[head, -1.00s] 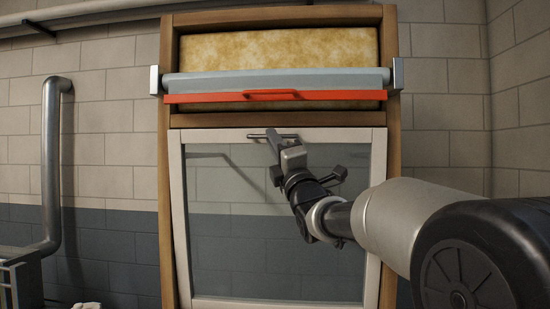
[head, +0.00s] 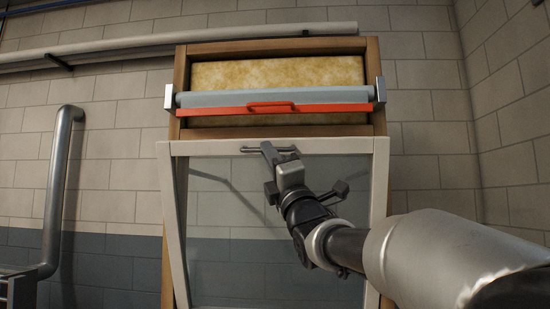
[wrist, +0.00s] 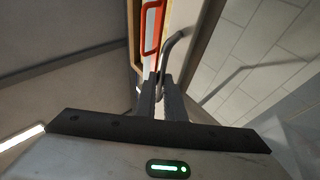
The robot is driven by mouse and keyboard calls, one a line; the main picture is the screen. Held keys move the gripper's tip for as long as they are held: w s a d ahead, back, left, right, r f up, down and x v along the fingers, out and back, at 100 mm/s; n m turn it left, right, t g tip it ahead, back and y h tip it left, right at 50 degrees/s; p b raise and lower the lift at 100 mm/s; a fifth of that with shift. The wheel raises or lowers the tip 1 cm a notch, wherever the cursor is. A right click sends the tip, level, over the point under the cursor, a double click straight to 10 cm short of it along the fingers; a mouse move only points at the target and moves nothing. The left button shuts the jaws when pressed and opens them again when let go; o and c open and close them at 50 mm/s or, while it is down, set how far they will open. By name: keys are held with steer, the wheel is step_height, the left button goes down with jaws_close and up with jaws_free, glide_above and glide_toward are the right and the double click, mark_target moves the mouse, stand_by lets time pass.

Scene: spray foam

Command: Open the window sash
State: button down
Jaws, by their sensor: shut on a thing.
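The window sash (head: 371,215) is a pale frame around a glass pane. Its top edge is tilted out of the wooden window frame (head: 181,70) towards me. A grey metal bar handle (head: 250,150) is at the top middle of the sash. My gripper (head: 267,148) is shut on this handle. In the wrist view my gripper (wrist: 162,82) has its fingers around the handle (wrist: 177,38), which curves away to the right. The fingertips partly hide the handle. The bottom of the sash is out of view.
Above the sash are a red bar with a handle (head: 215,110), a grey roller (head: 230,99) and yellow foam (head: 225,74). A grey pipe (head: 62,170) runs down the wall at the left. The tiled wall (head: 440,150) is bare at the right.

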steer(key=shift+w, duration=0.15)
steer(key=c, duration=1.8)
jaws_free()
steer(key=shift+w+f, duration=0.1)
steer(key=shift+c, duration=0.2)
steer(key=b+v, duration=0.2)
steer(key=v, duration=1.5)
steer(key=shift+s, duration=0.3)
